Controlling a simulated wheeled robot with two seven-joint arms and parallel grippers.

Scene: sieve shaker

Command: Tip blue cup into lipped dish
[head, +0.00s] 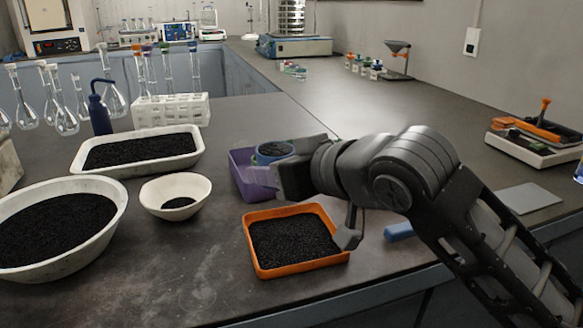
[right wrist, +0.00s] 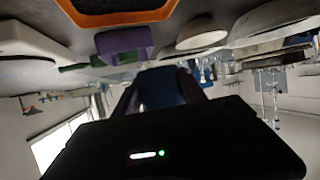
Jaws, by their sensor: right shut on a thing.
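My right gripper (head: 285,172) is shut on the blue cup (head: 259,158), whose round rim and dark contents show just left of the fingers. The cup looks about upright and is held over or beside a purple dish (head: 246,185); the gap cannot be told. In the right wrist view the cup (right wrist: 168,88) is a dark blue shape between the fingers. An orange square dish with raised walls (head: 253,257) holds black grains in front of the gripper. I cannot tell which dish is the lipped one. The purple dish is partly hidden by my gripper. My left gripper is out of view.
A white bowl (head: 149,196) with few grains stands left of the orange dish. A larger white bowl (head: 117,219) and a white tray (head: 75,162) hold black grains. A tube rack (head: 170,110) and blue bottle (head: 100,115) stand behind.

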